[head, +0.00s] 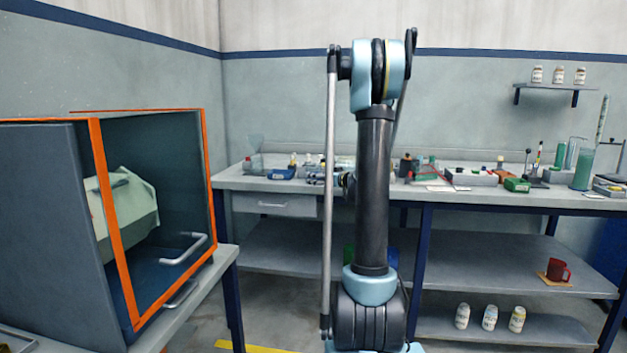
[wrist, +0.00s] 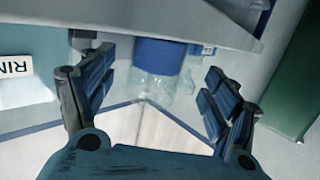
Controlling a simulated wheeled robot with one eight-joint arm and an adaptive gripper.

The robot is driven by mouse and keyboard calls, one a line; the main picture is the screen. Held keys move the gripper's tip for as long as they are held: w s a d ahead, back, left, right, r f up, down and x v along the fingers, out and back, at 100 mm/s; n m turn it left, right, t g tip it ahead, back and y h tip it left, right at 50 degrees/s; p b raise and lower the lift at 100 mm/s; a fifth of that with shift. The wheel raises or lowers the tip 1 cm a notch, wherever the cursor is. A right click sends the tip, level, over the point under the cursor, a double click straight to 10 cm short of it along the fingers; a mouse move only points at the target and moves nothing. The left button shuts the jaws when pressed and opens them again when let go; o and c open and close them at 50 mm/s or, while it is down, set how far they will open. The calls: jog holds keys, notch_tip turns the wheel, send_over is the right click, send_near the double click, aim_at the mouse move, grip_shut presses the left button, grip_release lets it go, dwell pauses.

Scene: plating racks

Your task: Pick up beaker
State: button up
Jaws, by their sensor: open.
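In the wrist view a clear, see-through vessel with a blue upper part (wrist: 158,60) stands between and beyond my fingers; it may be the beaker, but I cannot tell for sure. My gripper (wrist: 155,95) is open, with one dark blue finger on each side and nothing held. The vessel appears apart from both fingers. In the head view my arm rises in the middle, and I cannot make out my gripper clearly. A clear glass vessel (head: 254,146) stands at the left end of the back bench.
A grey ledge (wrist: 190,18) crosses the top of the wrist view. A white item lettered "RIN" (wrist: 18,68) lies left. The back bench (head: 232,180) is crowded with small items.

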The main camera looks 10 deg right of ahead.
jog(key=shift+x, duration=2.95)
jog(key=shift+d, duration=0.2)
jog(key=c, duration=1.3)
